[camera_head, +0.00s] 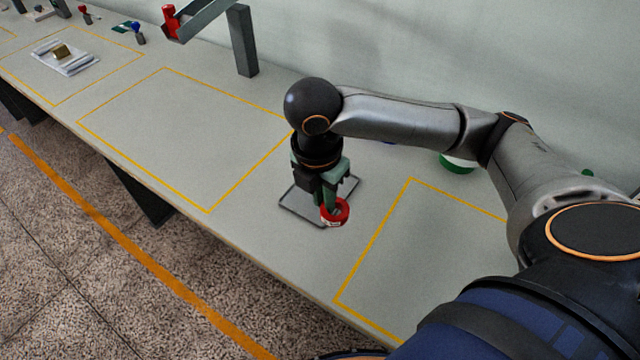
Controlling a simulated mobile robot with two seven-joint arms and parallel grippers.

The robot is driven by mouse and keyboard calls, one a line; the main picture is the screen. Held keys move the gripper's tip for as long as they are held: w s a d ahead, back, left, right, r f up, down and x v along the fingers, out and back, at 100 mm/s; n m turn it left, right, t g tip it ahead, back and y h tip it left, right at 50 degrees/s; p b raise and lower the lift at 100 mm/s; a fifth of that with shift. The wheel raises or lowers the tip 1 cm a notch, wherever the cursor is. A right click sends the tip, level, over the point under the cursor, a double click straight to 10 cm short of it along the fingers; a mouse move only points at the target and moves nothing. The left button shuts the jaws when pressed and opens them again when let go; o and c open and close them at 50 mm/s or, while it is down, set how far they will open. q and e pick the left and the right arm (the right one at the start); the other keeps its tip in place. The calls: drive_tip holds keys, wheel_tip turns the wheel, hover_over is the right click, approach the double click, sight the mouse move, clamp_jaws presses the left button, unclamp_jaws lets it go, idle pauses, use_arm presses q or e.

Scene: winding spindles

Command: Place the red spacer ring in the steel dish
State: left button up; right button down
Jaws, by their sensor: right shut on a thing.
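The red spacer ring (345,213) is at the fingertips of my right gripper (333,204), which is shut on it. The ring has a small pale mark on its near side. A shallow grey rectangular tray with a thin rim (301,219), which may be the steel dish, lies on the bench below and behind the gripper. The ring shows at the tray's near right edge; I cannot tell how high it is above it. The gripper and ring hide part of the tray. My left gripper is not in view.
Yellow outlines mark mostly bare areas of the bench (180,140). A grey post with an arm (243,42) and a red object (170,20) stand at the back. A green and white round object (457,163) sits behind my right arm. A white tray (66,57) holds a brownish block.

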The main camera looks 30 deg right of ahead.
drive_tip(key=w+d+f+n, duration=0.1)
drive_tip(key=w+f+n, duration=0.2)
drive_tip(key=w, duration=0.1)
drive_tip(key=w+d+f+n, duration=0.2)
drive_tip(key=w+f+n, duration=0.1)
drive_tip(key=n, duration=0.1)
drive_tip(key=w+d+f+n+t+y, duration=0.1)
drive_tip(key=w+d+f+n, duration=0.1)
drive_tip(key=w+f+n, duration=0.1)
drive_tip(key=shift+w+n, duration=0.4)
drive_tip(key=shift+w, duration=0.4)
drive_tip(key=shift+w+d+f, duration=0.2)
drive_tip(key=shift+w+f, duration=0.25)
drive_tip(key=shift+f, duration=1.55)
